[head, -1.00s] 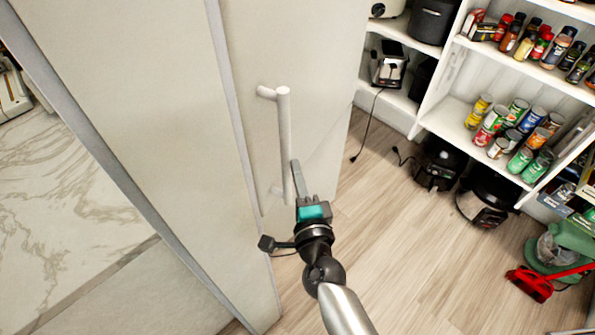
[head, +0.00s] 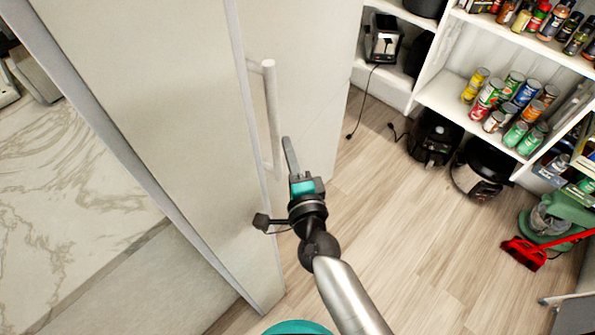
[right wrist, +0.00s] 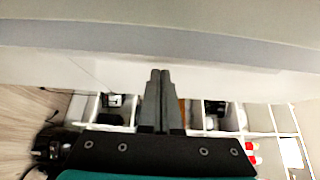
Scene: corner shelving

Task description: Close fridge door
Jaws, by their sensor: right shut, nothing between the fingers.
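The fridge door (head: 312,65) is a tall cream panel with a white vertical bar handle (head: 271,110) in the head view. A grey strip runs down the panel left of the handle. I cannot tell how far the door stands open. My right gripper (head: 286,141) is shut and empty, its fingers just right of the handle's lower half. I cannot tell whether they touch the door. In the right wrist view the closed fingers (right wrist: 160,75) point up toward a pale surface with a grey band. My left gripper is not in view.
A white corner shelf (head: 440,95) with cans and bottles stands at the right. Black appliances (head: 435,138) and a red dustpan (head: 525,253) sit on the wooden floor (head: 390,230), which is clear near the door. A marble surface (head: 70,200) lies at the left.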

